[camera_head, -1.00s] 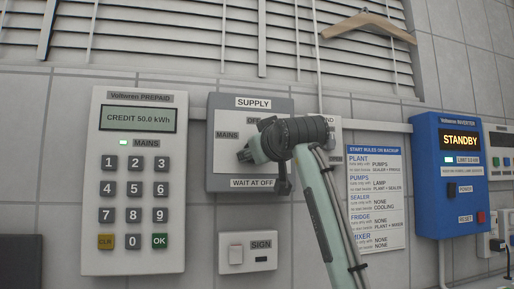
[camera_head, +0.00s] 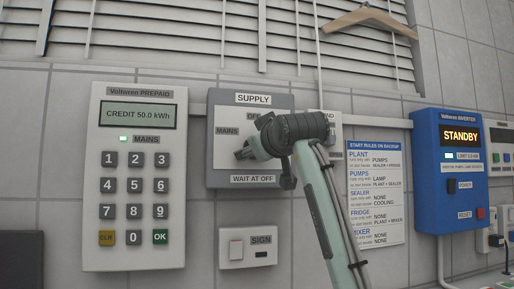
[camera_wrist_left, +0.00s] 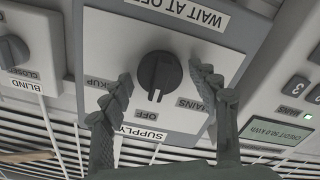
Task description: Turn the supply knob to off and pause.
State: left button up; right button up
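The supply panel (camera_head: 225,106) is a grey box on the wall with MAINS, OFF and WAIT AT OFF labels. Its dark round supply knob (camera_wrist_left: 158,72) shows in the left wrist view, which sees the panel upside down. The knob's pointer end faces roughly toward the OFF label (camera_wrist_left: 147,114). My left gripper (camera_wrist_left: 163,78) is open, with one finger on each side of the knob and visible gaps between. In the head view my left gripper (camera_head: 243,152) and wrist cover the knob. My right gripper is in neither view.
A prepaid meter (camera_head: 98,200) with keypad is left of the panel; a SIGN switch (camera_head: 236,249) is below. A rules sheet (camera_head: 375,200) and blue inverter (camera_head: 435,205) reading STANDBY are to the right. A BLIND knob (camera_wrist_left: 12,50) sits beside the panel in the wrist view.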

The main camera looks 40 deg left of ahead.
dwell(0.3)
pick_arm(q)
jog(key=v, duration=1.2)
jog(key=x, duration=1.2)
jog(key=shift+w, duration=0.1)
